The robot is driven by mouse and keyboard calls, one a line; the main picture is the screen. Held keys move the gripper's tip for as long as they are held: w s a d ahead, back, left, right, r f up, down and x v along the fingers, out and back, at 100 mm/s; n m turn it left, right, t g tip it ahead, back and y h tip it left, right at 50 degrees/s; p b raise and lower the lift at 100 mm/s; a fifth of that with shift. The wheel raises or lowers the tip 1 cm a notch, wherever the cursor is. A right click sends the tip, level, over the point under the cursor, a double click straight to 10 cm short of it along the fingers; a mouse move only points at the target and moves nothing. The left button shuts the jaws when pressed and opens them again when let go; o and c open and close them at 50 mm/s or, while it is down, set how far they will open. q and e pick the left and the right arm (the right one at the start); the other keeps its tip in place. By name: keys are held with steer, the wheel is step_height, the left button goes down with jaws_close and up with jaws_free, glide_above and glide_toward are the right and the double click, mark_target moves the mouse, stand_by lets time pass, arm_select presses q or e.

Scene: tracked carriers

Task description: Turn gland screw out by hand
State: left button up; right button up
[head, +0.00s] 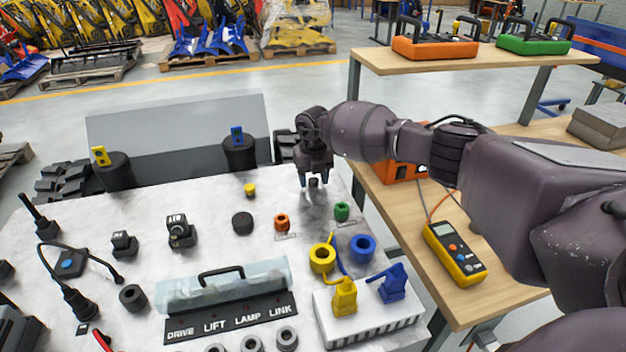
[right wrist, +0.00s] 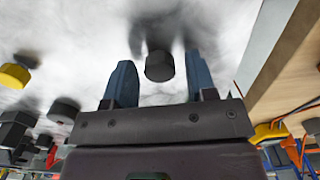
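My right gripper (head: 315,182) points down over the back right part of the pale grey panel (head: 210,275). In the right wrist view its two blue fingers (right wrist: 160,82) are apart. A small dark round piece (right wrist: 159,66), which may be the gland screw, is between them in the picture, with a visible gap on each side. The same piece seems to show as a small grey stub (head: 314,184) below the gripper in the head view. I cannot tell how deep the fingers reach around it. My left gripper is not in view.
An orange ring fitting (head: 281,222), a green fitting (head: 342,211), a black knob (head: 242,222) and a yellow cap (head: 250,189) stand nearby on the panel. A wooden bench (head: 400,222) with a yellow meter (head: 455,252) lies to the right, under my arm.

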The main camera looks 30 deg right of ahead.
steer(key=c, duration=0.6)
steer(key=shift+f+n, duration=0.15)
steer(key=shift+n, duration=0.65)
steer(key=shift+c, duration=0.2)
steer(key=n+b, duration=0.1)
steer(key=n, duration=0.3)
steer(key=shift+b, duration=0.3)
steer(key=n, duration=0.3)
steer(key=shift+b, duration=0.35)
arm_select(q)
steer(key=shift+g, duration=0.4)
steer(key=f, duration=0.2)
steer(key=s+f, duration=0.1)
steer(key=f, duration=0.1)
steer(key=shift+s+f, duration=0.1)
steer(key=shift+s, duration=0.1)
arm_select(e)
steer(key=shift+n, duration=0.6)
